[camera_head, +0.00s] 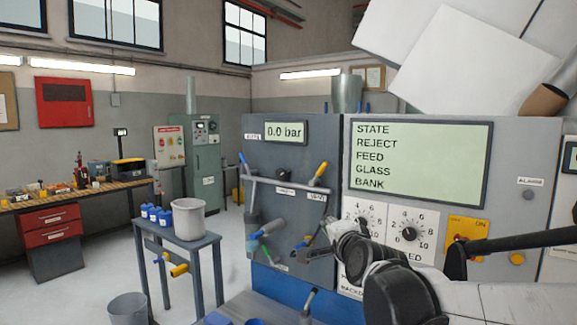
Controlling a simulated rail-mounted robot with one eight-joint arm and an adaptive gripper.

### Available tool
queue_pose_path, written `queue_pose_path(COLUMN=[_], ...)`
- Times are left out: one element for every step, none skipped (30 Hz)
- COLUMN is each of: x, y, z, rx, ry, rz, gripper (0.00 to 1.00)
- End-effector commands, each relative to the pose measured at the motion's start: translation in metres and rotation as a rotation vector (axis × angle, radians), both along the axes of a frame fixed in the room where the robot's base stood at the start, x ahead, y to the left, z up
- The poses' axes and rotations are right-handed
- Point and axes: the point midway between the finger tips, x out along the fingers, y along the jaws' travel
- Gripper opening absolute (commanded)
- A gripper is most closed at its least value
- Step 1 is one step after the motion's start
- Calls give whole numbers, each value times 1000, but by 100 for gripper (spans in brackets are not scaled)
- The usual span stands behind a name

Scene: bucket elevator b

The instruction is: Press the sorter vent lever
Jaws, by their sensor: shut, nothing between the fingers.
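The dark grey panel (285,200) in the middle carries several levers; their small labels cannot be read, so I cannot tell which is the sorter vent lever. A blue-handled lever (243,160) is at its upper left and a yellow-handled lever (320,171) at its upper right. A green-and-blue handle (265,229) sits lower left, and a yellow-tipped lever (301,244) lower right. My arm reaches in from the right. My gripper (318,242) is small and dark, shut and empty, in front of the panel's lower right. Whether it touches a lever cannot be told.
A gauge (286,132) reads 0.0 bar. The screen (420,160) lists STATE, REJECT, FEED, GLASS, BANK, above dials (408,234) and a yellow switch (466,230).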

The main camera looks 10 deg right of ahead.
Motion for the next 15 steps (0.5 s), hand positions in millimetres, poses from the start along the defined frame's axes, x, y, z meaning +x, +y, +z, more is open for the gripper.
queue_pose_path(x=[13, 19, 28, 34, 39, 46, 51, 56, 61, 65, 68, 72, 74, 76, 78], y=[-7, -11, -16, -20, -25, -31, -35, -39, -45, -49, -53, -57, -61, -63, -67], z=[10, 15, 21, 25, 30, 35, 38, 41, 45, 47, 50, 52, 53, 54, 56], rx=[59, 97, 148, 186, 224, 273, 308, 342, 385, 415, 442, 476, 498, 518, 540], ry=[-39, -65, -98, -124, -150, -184, -209, -232, -262, -283, -303, -327, -344, -358, -375], rz=[-25, -39, -57, -71, -83, -99, -111, -122, -134, -143, -152, -160, -166, -172, -177], gripper=[0, 0, 0, 0, 0, 0, 0, 0, 0, 0, 0, 0, 0, 0, 0])
